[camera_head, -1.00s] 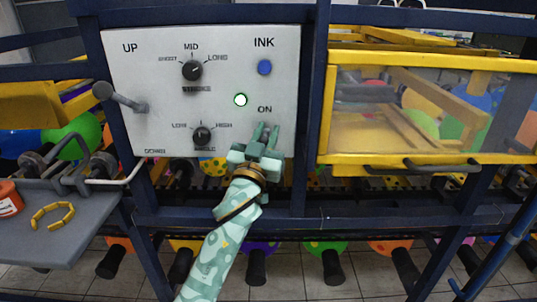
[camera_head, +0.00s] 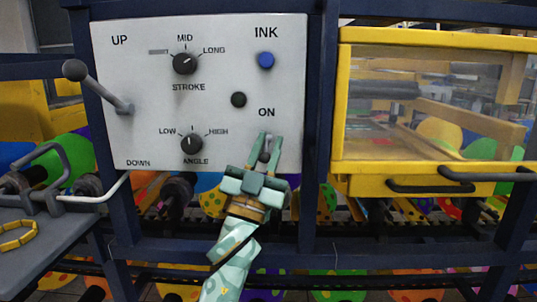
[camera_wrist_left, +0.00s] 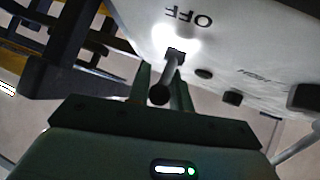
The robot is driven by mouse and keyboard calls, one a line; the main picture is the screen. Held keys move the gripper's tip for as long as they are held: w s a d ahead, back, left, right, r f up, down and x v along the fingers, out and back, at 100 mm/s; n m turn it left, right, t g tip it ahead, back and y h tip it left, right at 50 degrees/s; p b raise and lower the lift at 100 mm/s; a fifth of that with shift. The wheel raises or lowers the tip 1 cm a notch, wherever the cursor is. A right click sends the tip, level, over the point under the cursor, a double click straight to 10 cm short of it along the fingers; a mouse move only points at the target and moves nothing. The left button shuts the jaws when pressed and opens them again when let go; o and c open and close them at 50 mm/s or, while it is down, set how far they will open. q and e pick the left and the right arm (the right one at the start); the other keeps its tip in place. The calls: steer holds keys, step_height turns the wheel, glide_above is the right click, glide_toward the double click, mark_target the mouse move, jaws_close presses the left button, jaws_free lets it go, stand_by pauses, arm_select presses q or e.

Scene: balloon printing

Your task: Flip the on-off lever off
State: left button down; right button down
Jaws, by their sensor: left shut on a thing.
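The on-off lever (camera_head: 266,150) is a small grey stick on the white control panel (camera_head: 215,110), below the word ON. My left gripper (camera_head: 271,140) reaches it from below and is shut on it. In the left wrist view the lever (camera_wrist_left: 167,76) comes out of the panel between my two fingers, its dark round knob toward me. The word OFF shows upside down beside its base there; in the head view my gripper hides that word. My right gripper is not in view.
The panel also bears a blue ink button (camera_head: 266,60), a stroke knob (camera_head: 185,63), an angle knob (camera_head: 192,142) and a long up-down lever (camera_head: 100,88) at left. A yellow-framed window (camera_head: 435,100) with dark handles stands at right.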

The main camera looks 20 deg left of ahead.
arm_select(q)
steer(key=shift+f, duration=0.2)
steer(key=c, duration=1.3)
jaws_free()
steer(key=shift+r, duration=0.1)
steer(key=b+v, duration=0.2)
steer(key=v, duration=1.4)
steer(key=shift+s+b, duration=0.1)
steer(key=shift+b, duration=0.2)
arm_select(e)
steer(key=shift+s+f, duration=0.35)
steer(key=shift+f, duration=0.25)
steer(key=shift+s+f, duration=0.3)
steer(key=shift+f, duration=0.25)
arm_select(q)
steer(key=shift+f, duration=0.25)
